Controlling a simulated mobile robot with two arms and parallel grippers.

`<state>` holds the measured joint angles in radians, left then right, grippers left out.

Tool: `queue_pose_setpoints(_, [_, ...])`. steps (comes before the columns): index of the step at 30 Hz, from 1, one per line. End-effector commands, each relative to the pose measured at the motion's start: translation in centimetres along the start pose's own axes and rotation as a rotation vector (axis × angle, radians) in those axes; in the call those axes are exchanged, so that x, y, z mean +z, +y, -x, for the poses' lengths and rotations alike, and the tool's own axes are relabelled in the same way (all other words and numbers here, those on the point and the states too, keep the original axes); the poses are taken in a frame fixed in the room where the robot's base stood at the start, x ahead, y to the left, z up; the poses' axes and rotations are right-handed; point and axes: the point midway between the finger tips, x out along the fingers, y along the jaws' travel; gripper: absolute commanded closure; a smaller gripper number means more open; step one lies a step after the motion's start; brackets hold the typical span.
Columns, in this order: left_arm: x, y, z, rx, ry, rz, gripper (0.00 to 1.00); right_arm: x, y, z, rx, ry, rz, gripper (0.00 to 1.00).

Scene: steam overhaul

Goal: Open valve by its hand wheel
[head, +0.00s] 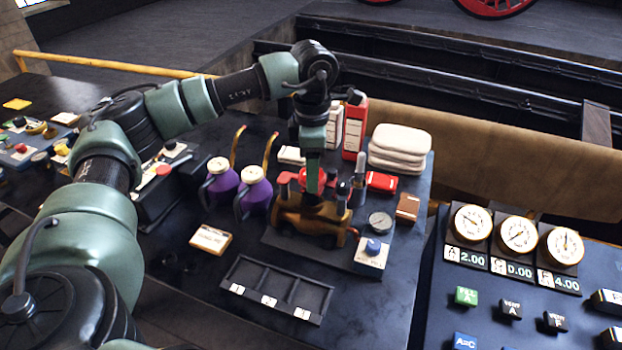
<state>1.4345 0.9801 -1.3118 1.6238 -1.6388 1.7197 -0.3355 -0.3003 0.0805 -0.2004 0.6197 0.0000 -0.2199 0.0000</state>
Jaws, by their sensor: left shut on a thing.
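A bronze valve body (305,218) stands on a dark base plate on the bench, in the middle of the head view. Its red hand wheel (291,177) sits on top. My left gripper (313,190) reaches down from above and is shut on the hand wheel. The gripper hides part of the wheel and the valve's top. My right gripper is not in view.
A gauge (380,222) and a blue-knobbed box (371,255) stand right of the valve. Purple oil cans (257,186) stand left, red and white boxes (355,127) and folded cloths (400,145) behind. An empty divided tray (277,289) lies in front.

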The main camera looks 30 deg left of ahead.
Motion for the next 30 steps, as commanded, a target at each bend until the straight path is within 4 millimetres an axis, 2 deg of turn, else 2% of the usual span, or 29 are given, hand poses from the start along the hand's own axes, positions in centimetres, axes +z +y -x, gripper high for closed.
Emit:
queue_pose_setpoints(5, [-0.02, 0.09, 0.03, 0.003, -0.001, 0.03, 0.93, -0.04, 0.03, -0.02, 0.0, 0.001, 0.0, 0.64])
queue_pose_setpoints(15, [-0.02, 0.12, 0.07, 0.003, -0.002, 0.459, 0.93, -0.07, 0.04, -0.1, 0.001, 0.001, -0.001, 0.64])
queue_pose_setpoints(25, [-0.05, 0.14, 0.09, 0.004, -0.001, 0.498, 0.93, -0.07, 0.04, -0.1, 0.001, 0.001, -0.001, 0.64])
queue_pose_setpoints(30, [-0.06, 0.12, 0.09, 0.003, -0.001, 0.694, 0.93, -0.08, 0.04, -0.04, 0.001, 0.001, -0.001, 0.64])
